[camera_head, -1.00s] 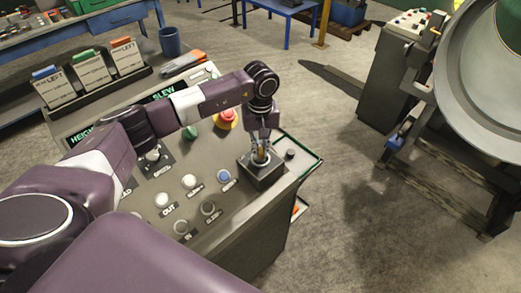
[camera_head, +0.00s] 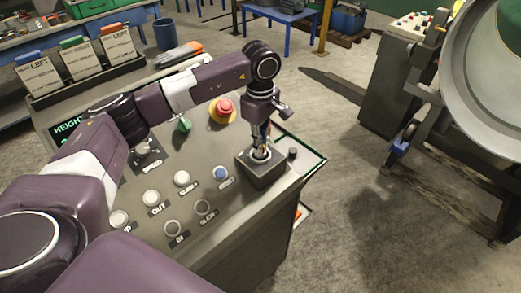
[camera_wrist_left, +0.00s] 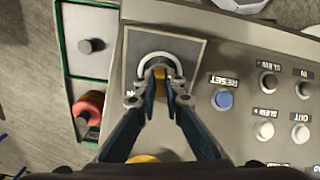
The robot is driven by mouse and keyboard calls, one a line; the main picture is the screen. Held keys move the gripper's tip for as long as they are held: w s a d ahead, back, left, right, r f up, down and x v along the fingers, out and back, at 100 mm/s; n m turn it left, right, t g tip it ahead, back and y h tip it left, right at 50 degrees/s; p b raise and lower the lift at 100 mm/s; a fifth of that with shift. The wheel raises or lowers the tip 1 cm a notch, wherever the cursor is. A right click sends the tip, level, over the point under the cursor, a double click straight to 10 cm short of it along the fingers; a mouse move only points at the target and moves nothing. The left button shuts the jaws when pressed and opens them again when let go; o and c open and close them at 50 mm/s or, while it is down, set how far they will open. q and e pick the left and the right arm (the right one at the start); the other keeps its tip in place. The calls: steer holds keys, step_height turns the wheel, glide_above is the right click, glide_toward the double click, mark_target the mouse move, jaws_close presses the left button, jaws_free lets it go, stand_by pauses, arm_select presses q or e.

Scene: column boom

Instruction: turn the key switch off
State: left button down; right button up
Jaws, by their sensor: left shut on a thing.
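The key switch (camera_head: 262,178) is a grey box with a round metal collar near the right edge of the control panel (camera_head: 240,220). In the left wrist view its square top plate (camera_wrist_left: 195,50) and pale ring show around the fingertips. My left gripper (camera_head: 260,151) points down onto it. Its blue-grey fingers (camera_wrist_left: 159,76) are shut on a small yellow-brown key (camera_wrist_left: 160,88) within the ring. The fingers hide most of the key, and I cannot read its position marks. My right gripper is not in view.
A red mushroom button (camera_head: 223,108) and a blue reset button (camera_head: 221,173) sit nearby, with several white buttons to the left. A black knob (camera_head: 292,152) stands on the green-edged side ledge. Card holders (camera_head: 72,62) and a blue cup (camera_head: 164,35) are behind.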

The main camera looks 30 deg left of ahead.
arm_select(q)
steer(key=n+b, duration=0.2)
steer(key=n, duration=0.2)
steer(key=shift+a+n+b, duration=0.1)
steer(key=shift+n+b, duration=0.45)
steer(key=shift+n, duration=0.75)
steer(key=c, duration=2)
jaws_free()
